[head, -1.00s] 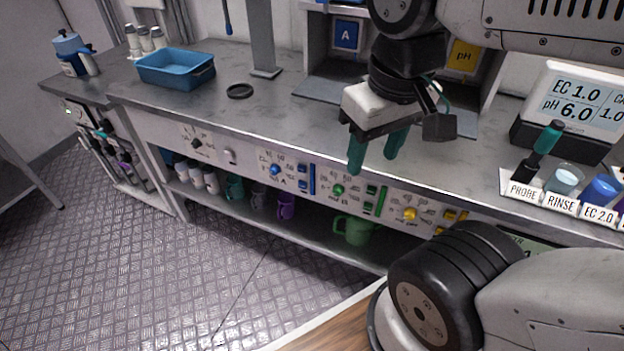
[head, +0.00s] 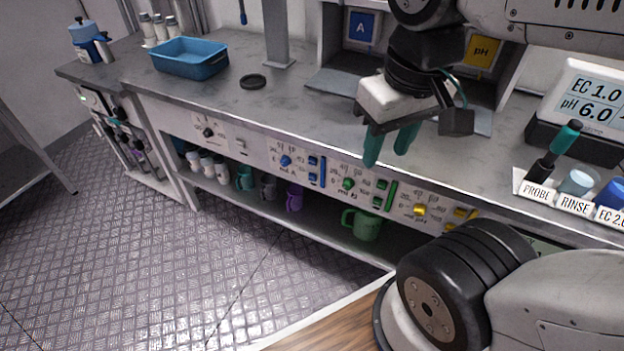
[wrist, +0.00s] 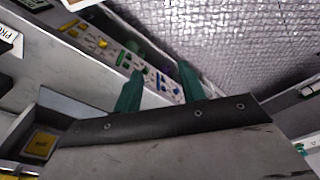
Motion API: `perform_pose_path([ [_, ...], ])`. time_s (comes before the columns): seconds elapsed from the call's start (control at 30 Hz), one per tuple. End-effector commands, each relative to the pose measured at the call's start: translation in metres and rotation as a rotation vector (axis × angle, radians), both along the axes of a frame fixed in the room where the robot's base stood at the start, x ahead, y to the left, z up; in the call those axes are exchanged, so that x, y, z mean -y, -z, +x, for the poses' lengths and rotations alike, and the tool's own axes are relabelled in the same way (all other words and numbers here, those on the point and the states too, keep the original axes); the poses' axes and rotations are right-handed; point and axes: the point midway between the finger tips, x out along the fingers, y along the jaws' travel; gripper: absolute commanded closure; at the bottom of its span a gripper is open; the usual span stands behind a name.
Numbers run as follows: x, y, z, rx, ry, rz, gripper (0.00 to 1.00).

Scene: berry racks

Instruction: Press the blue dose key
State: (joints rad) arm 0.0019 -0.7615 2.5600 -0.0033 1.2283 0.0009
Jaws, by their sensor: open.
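The control panel (head: 262,147) runs along the bench's front edge. Its blue section has a round blue knob (head: 285,161) and two small blue keys, the upper one (head: 313,161) above the lower one (head: 313,176), beside a tall blue bar (head: 322,172). Which key is the dose key is too small to read. My gripper (head: 390,150) is open and empty, its teal fingers pointing down over the bench front, to the right of the blue section and apart from it. In the wrist view the fingers (wrist: 158,85) overlap the panel, seen at a slant.
Green (head: 348,184) and yellow (head: 419,210) knobs sit further right on the panel. Several cups and a green jug (head: 362,224) stand on the shelf below. A blue tray (head: 190,60) and a black ring (head: 253,82) lie on the bench. The metal floor (head: 150,270) in front is clear.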

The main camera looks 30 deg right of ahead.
Motion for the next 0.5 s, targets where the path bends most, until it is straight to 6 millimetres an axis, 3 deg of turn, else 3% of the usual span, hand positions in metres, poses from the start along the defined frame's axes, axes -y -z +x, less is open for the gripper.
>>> perform_pose_path([
  [0.03,0.0000,0.0000,0.0000,0.000,0.000,0.000,0.75],
  [0.13,0.0000,0.0000,0.0000,0.000,0.000,0.000,1.00],
  [0.5,0.0000,0.0000,0.0000,0.000,0.000,0.000,1.00],
])
